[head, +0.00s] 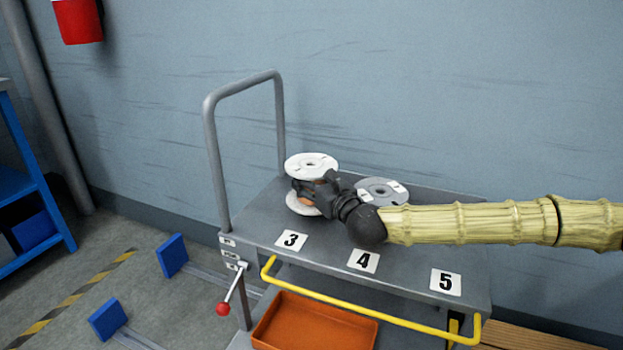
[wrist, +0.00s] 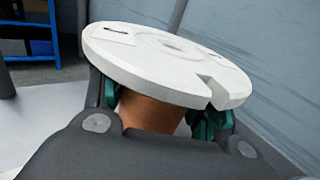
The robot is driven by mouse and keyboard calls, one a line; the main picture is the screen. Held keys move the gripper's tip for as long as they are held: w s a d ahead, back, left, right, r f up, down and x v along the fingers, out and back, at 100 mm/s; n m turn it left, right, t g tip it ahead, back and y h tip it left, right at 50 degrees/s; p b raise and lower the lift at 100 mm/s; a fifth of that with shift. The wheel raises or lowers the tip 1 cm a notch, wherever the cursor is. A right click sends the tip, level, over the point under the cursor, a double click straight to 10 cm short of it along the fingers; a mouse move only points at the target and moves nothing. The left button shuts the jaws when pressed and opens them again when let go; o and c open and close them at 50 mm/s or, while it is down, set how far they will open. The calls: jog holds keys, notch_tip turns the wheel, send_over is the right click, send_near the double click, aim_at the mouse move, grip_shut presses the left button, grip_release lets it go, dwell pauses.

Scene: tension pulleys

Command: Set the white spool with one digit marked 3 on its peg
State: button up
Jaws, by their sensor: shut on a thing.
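A white spool (head: 312,162) with a centre hole and a brown core is at the left part of the cart top, behind the label 3 (head: 291,240). My gripper (head: 308,190) is shut on the spool's core, between its two flanges. In the wrist view the white top flange (wrist: 165,62) shows a notch and a dark mark, and the brown core (wrist: 150,112) sits between the teal finger pads. The peg for 3 is not visible. I cannot tell whether the lower flange touches the cart top.
A grey spool (head: 383,190) with white patches stands on the cart behind label 4 (head: 363,261). Label 5 (head: 446,282) is at the right. The grey push handle (head: 213,165) rises at the cart's left end. An orange tray (head: 315,325) is on the lower shelf.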

jog(key=shift+f+b, duration=1.8)
jog(key=shift+f, duration=0.25)
dwell(1.0)
jog(key=o, duration=1.5)
jog(key=shift+s, duration=0.1)
jog(key=v, duration=1)
jog(key=shift+s+d, duration=0.1)
jog(key=shift+d, duration=0.1)
jog(key=shift+v, duration=0.8)
jog(key=shift+s, duration=0.1)
